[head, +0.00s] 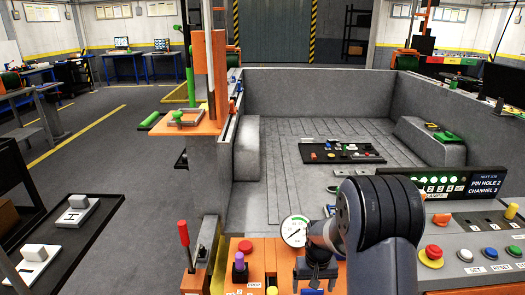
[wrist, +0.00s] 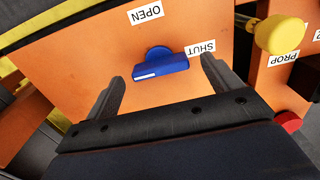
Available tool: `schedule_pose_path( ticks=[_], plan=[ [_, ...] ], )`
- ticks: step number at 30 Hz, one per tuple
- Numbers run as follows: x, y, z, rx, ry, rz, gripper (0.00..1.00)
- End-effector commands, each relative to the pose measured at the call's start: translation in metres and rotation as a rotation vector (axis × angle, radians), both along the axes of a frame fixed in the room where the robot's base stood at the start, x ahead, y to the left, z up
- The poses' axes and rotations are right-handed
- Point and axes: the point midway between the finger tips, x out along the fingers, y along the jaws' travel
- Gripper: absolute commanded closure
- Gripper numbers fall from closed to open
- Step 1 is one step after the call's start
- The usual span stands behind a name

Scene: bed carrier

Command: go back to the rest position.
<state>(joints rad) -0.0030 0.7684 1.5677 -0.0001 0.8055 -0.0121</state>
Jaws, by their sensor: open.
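My gripper (wrist: 162,90) is open in the wrist view, its two dark fingers apart. A blue handle (wrist: 160,66) on an orange panel (wrist: 95,55) shows between and beyond the fingertips. The fingers look empty, and I cannot tell how far they stand from the panel. The handle lies near the label SHUT, with the label OPEN above it. In the head view my arm is bent low over the orange console at the front, and my gripper (head: 316,272) points down there, its fingertips mostly hidden.
A pressure gauge (head: 294,230), a red lever (head: 184,236) and a purple knob (head: 239,263) stand close to my arm. A grey control panel (head: 470,245) with buttons is at right. A yellow knob (wrist: 280,35) sticks out near the right finger. The grey bed floor (head: 275,180) lies behind.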

Motion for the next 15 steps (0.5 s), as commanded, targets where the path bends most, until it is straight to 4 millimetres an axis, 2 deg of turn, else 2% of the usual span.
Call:
schedule_pose_path(
  ticks=[3,15],
  plan=[
    [-0.0002,0.0,-0.0101,0.0,0.0,-0.005,0.15],
    [-0.0001,0.0,-0.0088,0.0,0.0,-0.039,0.15]
  ],
)
